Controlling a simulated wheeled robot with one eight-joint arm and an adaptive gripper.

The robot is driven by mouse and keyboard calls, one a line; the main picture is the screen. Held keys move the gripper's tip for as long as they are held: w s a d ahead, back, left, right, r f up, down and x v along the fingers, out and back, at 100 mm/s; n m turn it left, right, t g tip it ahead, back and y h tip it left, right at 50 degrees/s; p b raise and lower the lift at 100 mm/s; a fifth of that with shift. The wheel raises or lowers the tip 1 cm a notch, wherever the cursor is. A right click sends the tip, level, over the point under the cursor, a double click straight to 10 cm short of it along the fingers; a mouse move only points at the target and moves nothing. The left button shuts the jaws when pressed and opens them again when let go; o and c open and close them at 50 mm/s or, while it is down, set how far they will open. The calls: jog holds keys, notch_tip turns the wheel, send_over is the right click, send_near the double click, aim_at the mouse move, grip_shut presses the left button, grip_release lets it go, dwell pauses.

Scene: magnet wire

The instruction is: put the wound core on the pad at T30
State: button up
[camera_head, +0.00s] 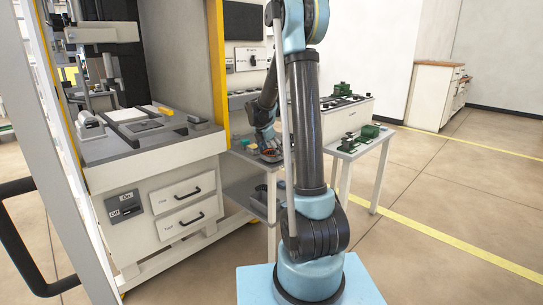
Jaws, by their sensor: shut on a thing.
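My gripper (266,146) is low over the small table behind my arm, partly hidden by my own arm links. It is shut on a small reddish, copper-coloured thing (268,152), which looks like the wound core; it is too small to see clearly. I cannot tell whether it touches the table. No T30 label can be read here, so I cannot tell which surface is that pad. A flat dark plate (146,125) and a white plate (126,114) lie on the machine's bench at left.
The grey machine bench (160,152) with a yellow-edged side panel (217,60) stands left of my gripper. Small parts crowd the table around it. White side tables with green devices (368,131) stand at right. The floor at right (450,190) is clear.

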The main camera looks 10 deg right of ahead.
jog(key=shift+f, duration=0.35)
jog(key=shift+f, duration=0.1)
jog(key=o, duration=1.7)
jog(key=shift+c, duration=0.2)
